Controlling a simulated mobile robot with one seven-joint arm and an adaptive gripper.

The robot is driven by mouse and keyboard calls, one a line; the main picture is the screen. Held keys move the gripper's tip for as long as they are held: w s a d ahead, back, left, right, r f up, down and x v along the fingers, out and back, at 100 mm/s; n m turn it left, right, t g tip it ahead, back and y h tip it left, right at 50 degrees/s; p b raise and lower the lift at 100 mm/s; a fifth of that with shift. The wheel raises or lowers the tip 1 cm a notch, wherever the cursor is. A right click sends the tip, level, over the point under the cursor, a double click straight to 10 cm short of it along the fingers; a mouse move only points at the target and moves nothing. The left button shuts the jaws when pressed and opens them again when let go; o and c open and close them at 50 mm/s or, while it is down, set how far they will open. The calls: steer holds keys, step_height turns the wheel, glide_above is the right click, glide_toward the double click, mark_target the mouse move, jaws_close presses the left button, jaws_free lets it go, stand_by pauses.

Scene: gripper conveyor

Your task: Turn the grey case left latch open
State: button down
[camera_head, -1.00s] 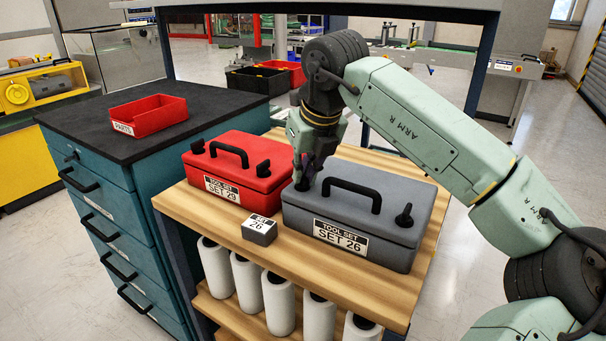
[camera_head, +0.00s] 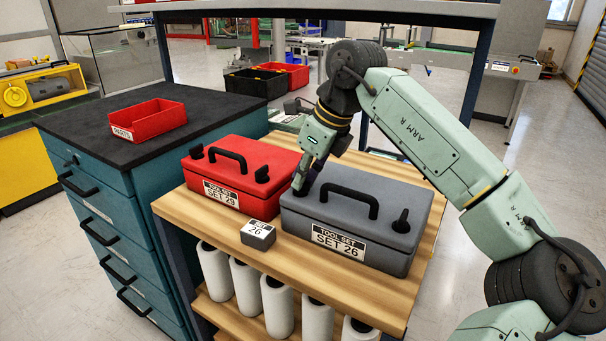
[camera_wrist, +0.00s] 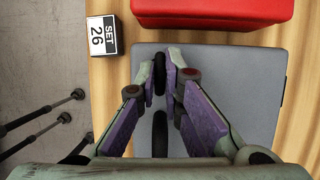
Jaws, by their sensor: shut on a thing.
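The grey case (camera_head: 350,232), labelled "TOOL SET SET 26", sits closed on the wooden bench top. Its black handle (camera_head: 345,194) and black right latch (camera_head: 402,221) are in plain view in the head view. My gripper (camera_head: 301,184) is at the case's left end, leaning with its wrist up and to the right. Its fingers are shut on the left latch, which they largely hide there. In the wrist view, the black left latch (camera_wrist: 159,73) shows between the purple-sided fingers, roughly in line with the handle (camera_wrist: 160,134). Its exact turn is hard to tell.
A red case (camera_head: 238,176), "SET 29", stands close on the left, with its own handle and latches. A small "SET 26" block (camera_head: 258,235) lies in front of both. White cylinders (camera_head: 279,307) stand on the shelf below. A red parts bin (camera_head: 147,119) sits on the dark cabinet.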

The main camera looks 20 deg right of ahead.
stand_by(0.3)
steer(key=c, duration=1.7)
jaws_free()
steer(key=shift+r, duration=0.1)
steer(key=v, duration=1.2)
